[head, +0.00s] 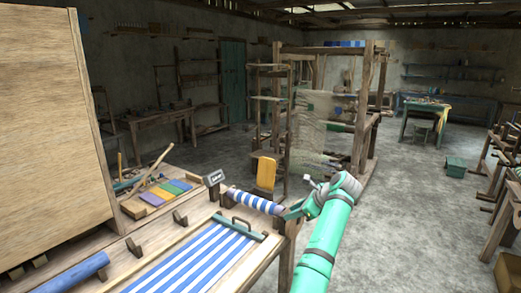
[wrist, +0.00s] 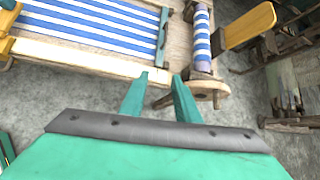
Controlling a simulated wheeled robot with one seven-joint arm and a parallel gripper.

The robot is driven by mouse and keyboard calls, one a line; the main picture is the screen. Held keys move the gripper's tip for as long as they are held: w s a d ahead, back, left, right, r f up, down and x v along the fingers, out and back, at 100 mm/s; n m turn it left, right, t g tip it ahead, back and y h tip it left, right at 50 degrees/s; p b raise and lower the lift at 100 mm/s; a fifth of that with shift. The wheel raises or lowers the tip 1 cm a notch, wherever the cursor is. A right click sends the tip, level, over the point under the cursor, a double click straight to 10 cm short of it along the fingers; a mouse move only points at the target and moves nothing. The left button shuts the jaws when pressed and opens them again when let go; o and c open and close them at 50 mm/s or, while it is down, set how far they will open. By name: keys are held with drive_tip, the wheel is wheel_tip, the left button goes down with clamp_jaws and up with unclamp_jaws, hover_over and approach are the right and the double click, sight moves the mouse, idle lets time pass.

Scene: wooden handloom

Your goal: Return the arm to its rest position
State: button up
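My arm, in green, reaches up from the lower right of the head view, and my gripper (head: 288,212) is by the right end of a blue-and-white striped roll (head: 255,201). In the wrist view my gripper (wrist: 160,78) has its two green fingers apart with nothing between them. Its tips overlap the wooden table edge (wrist: 90,61) in the picture. The striped roll (wrist: 202,40) stands out to the right of the fingers there. From these views I cannot tell whether a finger touches the table or roll.
Striped cloth (head: 195,262) lies on the table, with a dark bar at its far end. A tall wooden panel (head: 50,130) stands at left. A wooden loom frame (head: 362,110) stands behind; grey floor (head: 410,220) is open at right.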

drive_tip(key=s+d+f+n+t+h, duration=0.1)
drive_tip(key=s+d+f+h, duration=0.25)
drive_tip(key=f, duration=1.15)
drive_tip(key=s+d+f+n+h, duration=0.25)
drive_tip(key=s+f, duration=0.25)
drive_tip(key=f, duration=0.9)
drive_tip(key=s+f+n+t+h, duration=0.1)
drive_tip(key=s+f+n, duration=0.2)
drive_tip(key=s+f, duration=0.55)
drive_tip(key=s+f+n+t+h, duration=0.1)
drive_tip(key=s+f+n, duration=0.1)
drive_tip(key=s+f, duration=0.65)
drive_tip(key=s+a+r+n+t, duration=0.1)
drive_tip(key=s+a+r+n, duration=0.25)
drive_tip(key=s, duration=0.95)
drive_tip(key=s+a+r+n+t, duration=0.2)
drive_tip(key=s+a+n, duration=0.3)
drive_tip(key=s, duration=0.8)
drive_tip(key=s+a+r+n+t+y, duration=0.1)
drive_tip(key=s+a+r+n, duration=0.2)
drive_tip(key=s+r, duration=0.6)
drive_tip(key=s+a+r+n+t, duration=0.1)
drive_tip(key=s+a+r+n, duration=0.2)
drive_tip(key=s+a+r, duration=0.3)
drive_tip(key=s+r, duration=0.3)
drive_tip(key=r, duration=0.1)
drive_tip(key=shift+a+r+n+t+y, duration=0.2)
drive_tip(key=shift+a+n+t+y, duration=0.1)
drive_tip(key=shift+n+y, duration=0.1)
